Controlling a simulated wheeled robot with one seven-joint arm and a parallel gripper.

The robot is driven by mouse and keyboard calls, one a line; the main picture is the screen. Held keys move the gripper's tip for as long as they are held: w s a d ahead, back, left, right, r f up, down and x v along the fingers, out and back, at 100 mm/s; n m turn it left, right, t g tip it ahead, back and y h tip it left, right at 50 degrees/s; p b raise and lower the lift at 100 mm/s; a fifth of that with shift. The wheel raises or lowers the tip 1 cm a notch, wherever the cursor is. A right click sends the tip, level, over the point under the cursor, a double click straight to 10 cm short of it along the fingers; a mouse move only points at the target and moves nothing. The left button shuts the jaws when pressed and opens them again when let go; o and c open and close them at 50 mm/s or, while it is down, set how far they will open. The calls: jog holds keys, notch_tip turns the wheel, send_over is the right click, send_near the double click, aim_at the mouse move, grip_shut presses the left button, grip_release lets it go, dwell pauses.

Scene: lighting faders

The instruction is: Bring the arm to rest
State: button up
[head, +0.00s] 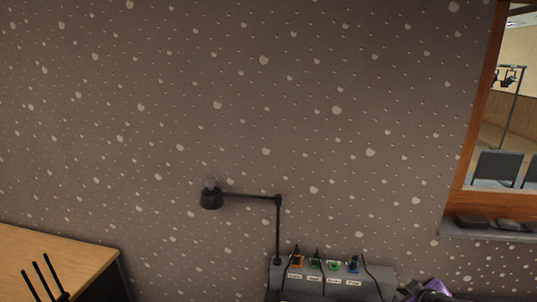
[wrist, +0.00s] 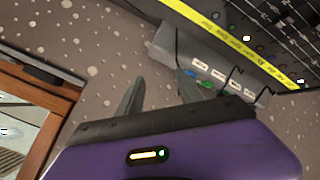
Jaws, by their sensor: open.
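My gripper (wrist: 160,78) shows in the wrist view with its two grey fingers spread apart and nothing between them. Its purple body fills the bottom of that view. A purple and dark part of my arm (head: 430,290) shows at the bottom right of the head view, beside the right end of a grey connector box (head: 388,276). In the wrist view the same box (wrist: 160,45) lies beyond the fingertips, with white labels and coloured plugs. I cannot tell the exact gap between them.
A black panel with yellow tape (wrist: 215,28) crosses the wrist view's upper right. A black lamp (head: 212,198) stands at the box. A wooden table (head: 50,255) is at left, with black prongs (head: 45,278) before it. A window sill (head: 480,232) is at right. The speckled wall is bare.

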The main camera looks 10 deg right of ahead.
jog(key=s+a+m+t+b, duration=0.2)
jog(key=s+a+m+t, duration=0.4)
jog(key=s+a, duration=1.2)
jog(key=s+a+r+y+b, duration=0.1)
jog(key=s+a+b, duration=0.1)
jog(key=s, duration=1.2)
jog(key=s+a+r+n+g+y+b, duration=0.1)
jog(key=s+a, duration=0.3)
jog(key=s, duration=1.1)
jog(key=shift+a+r+y+b, duration=0.2)
jog(key=shift+r+y+b, duration=0.15)
jog(key=shift+y, duration=0.25)
